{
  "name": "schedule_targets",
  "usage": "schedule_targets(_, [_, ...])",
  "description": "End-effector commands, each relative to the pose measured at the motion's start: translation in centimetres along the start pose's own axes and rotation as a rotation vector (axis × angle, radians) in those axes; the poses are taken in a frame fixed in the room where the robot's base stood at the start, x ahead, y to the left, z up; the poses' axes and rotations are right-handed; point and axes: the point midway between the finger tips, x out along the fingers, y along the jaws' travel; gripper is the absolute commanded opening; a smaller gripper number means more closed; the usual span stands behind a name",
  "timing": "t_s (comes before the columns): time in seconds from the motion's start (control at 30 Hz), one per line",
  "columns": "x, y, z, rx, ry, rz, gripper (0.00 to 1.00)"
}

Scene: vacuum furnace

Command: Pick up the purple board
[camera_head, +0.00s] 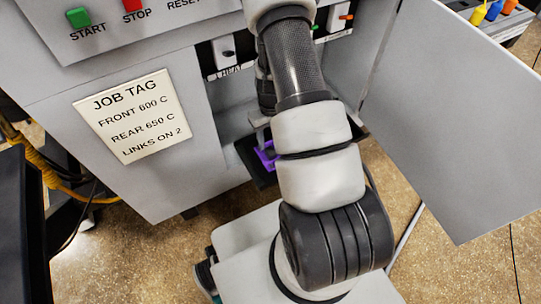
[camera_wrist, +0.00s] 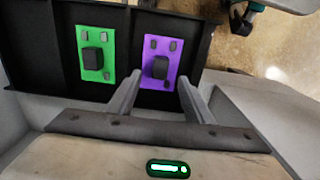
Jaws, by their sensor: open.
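The purple board (camera_wrist: 172,62) lies in a black tray (camera_wrist: 130,20) in the wrist view, with a dark block and small grey pieces on it. In the head view a purple patch of it (camera_head: 265,155) shows beside my arm, and the rest is hidden. My gripper (camera_wrist: 160,85) is open and empty. Its two fingers reach toward the lower part of the purple board, one toward its left side and one toward its right. I cannot tell how far above the board they are.
A green board (camera_wrist: 95,42) lies left of the purple one, past a black divider. An open grey door (camera_head: 450,110) stands right of my arm. The cabinet front carries a job tag (camera_head: 138,115) and START and STOP buttons (camera_head: 132,4). Speckled floor shows below.

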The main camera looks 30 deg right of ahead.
Motion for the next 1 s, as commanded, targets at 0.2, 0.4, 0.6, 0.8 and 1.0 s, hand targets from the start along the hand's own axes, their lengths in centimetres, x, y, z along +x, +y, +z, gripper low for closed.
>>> schedule_targets(0.2, [2.3,-0.1,0.1,0.000,-0.003,-0.002,0.47])
schedule_targets(0.4, [5.3,-0.1,0.0,-0.001,-0.002,-0.002,0.47])
schedule_targets(0.6, [6.0,-0.1,0.0,0.000,0.001,0.000,0.47])
schedule_targets(0.8, [6.0,-0.1,0.0,0.000,0.000,0.000,0.38])
schedule_targets(1.0, [6.0,-0.1,0.0,0.000,0.000,-0.001,0.05])
